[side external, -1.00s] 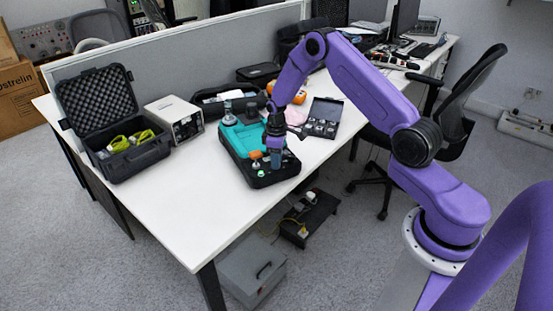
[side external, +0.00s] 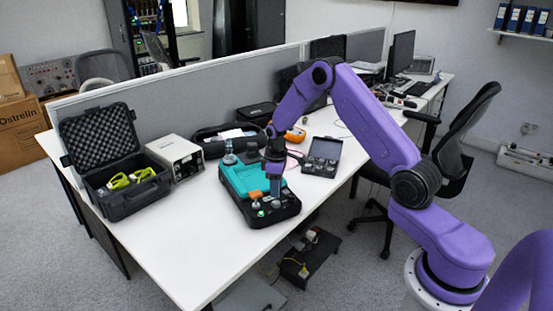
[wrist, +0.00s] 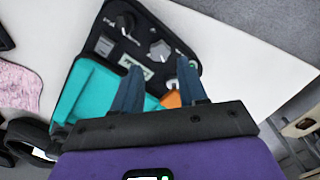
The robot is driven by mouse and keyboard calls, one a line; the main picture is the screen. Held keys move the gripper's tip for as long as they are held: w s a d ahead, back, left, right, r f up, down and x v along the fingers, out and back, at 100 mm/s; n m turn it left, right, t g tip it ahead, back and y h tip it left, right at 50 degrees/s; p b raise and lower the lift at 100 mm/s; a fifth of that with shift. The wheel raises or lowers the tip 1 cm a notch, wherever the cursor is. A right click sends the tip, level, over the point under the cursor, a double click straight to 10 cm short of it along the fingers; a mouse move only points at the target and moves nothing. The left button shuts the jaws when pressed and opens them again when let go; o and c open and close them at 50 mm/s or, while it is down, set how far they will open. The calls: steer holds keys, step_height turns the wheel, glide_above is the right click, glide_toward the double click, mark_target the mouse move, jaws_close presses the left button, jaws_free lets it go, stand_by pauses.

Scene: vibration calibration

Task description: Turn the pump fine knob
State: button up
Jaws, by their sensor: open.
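The pump is a teal and black unit (side external: 234,184) on the white table, with a black control panel at its front. In the wrist view the panel (wrist: 97,47) carries a black knob (wrist: 126,23), a grey knob (wrist: 159,50) and a small display (wrist: 135,66). I cannot tell which knob is the fine knob. My gripper (side external: 275,195) points down over the panel. In the wrist view its two blue fingers (wrist: 158,66) are apart with nothing between them, and the grey knob lies just beyond the tips. An orange part (wrist: 171,100) shows behind the fingers.
An open black case (side external: 128,188) with yellow-green items and a pale box instrument (side external: 176,157) stand left of the pump. A small open case (side external: 321,158) lies to its right, and an orange meter (side external: 295,135) lies behind. The table front is clear.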

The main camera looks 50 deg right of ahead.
mark_target(276, 203)
step_height(276, 203, up, 12)
stand_by(0.4)
steer(key=shift+r, duration=0.1)
steer(key=s+a+r+n, duration=0.2)
steer(key=s+a+r, duration=0.1)
steer(key=s+a, duration=0.5)
steer(key=s+a+r+n, duration=0.1)
steer(key=s+a+r, duration=0.2)
steer(key=s+a, duration=0.5)
steer(key=s+a+n, duration=0.1)
steer(key=s+n, duration=0.2)
steer(key=s, duration=1.8)
steer(key=shift+s+a+r+n, duration=0.25)
steer(key=shift+a+r+n, duration=0.1)
steer(key=shift+n, duration=0.05)
